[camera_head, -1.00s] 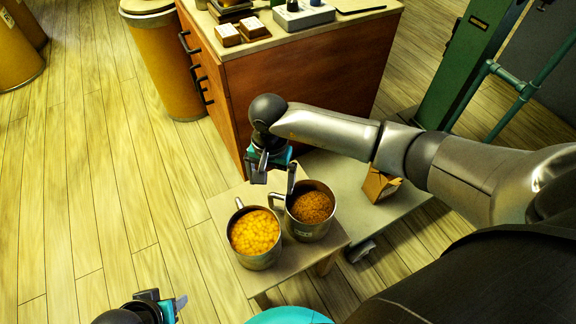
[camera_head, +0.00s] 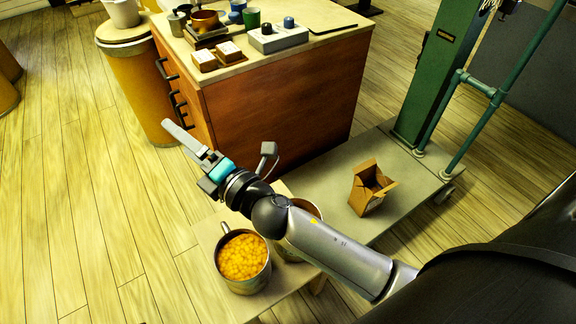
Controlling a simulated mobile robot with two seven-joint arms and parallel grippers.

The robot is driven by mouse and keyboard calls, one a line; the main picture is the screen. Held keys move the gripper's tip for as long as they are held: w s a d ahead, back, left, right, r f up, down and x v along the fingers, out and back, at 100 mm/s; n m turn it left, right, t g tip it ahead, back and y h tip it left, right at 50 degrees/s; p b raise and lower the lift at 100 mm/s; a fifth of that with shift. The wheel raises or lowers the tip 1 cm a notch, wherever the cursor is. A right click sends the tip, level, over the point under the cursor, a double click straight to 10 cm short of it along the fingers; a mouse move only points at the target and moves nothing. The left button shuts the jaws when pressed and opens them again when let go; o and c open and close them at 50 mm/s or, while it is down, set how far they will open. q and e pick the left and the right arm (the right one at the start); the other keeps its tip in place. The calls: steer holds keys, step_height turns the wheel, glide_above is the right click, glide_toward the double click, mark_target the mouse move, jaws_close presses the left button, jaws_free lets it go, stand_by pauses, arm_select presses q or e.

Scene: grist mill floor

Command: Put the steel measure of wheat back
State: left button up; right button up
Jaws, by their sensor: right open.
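Two steel measures stand on a small wooden stool (camera_head: 207,237). The nearer measure (camera_head: 247,283) is full of yellow grain and its handle points up-left. The other measure (camera_head: 313,209), which held brown grain that looks like wheat, is mostly hidden behind my right arm; only bits of its rim and side show. My right gripper (camera_head: 219,137) is open and empty, its fingers spread wide, beyond the measures and in front of the wooden cabinet's drawers. My left gripper is out of view.
The wooden cabinet (camera_head: 280,115) carries cups, small boxes and a grey block with knobs. A low platform (camera_head: 400,200) holds an open cardboard box (camera_head: 370,190) beside a green machine post (camera_head: 437,70). A tan barrel (camera_head: 140,85) stands left of the cabinet.

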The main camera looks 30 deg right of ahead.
steer(key=s+d+f+m+g+h, duration=0.2)
steer(key=d+f+m+h, duration=0.45)
steer(key=m, duration=0.25)
steer(key=s+d+f+m+g, duration=0.2)
steer(key=s+f+m, duration=0.1)
steer(key=s+f, duration=0.1)
steer(key=s+d+f+m+g+h, duration=0.1)
steer(key=s+f+m+g, duration=0.2)
steer(key=s+f+m, duration=0.1)
steer(key=s+d+f+m+g, duration=0.2)
steer(key=s+f+m+g, duration=0.1)
steer(key=s+f+m, duration=0.1)
steer(key=shift+s+d+f, duration=0.35)
steer(key=shift+s+f, duration=0.05)
steer(key=shift+s, duration=0.05)
steer(key=s+f+m+g, duration=0.2)
steer(key=s+m+g, duration=0.1)
steer(key=s, duration=0.4)
steer(key=shift+a+f+g+y, duration=0.3)
steer(key=shift+a+f+y, duration=0.05)
steer(key=shift+s+p, duration=0.15)
steer(key=shift+p, duration=0.55)
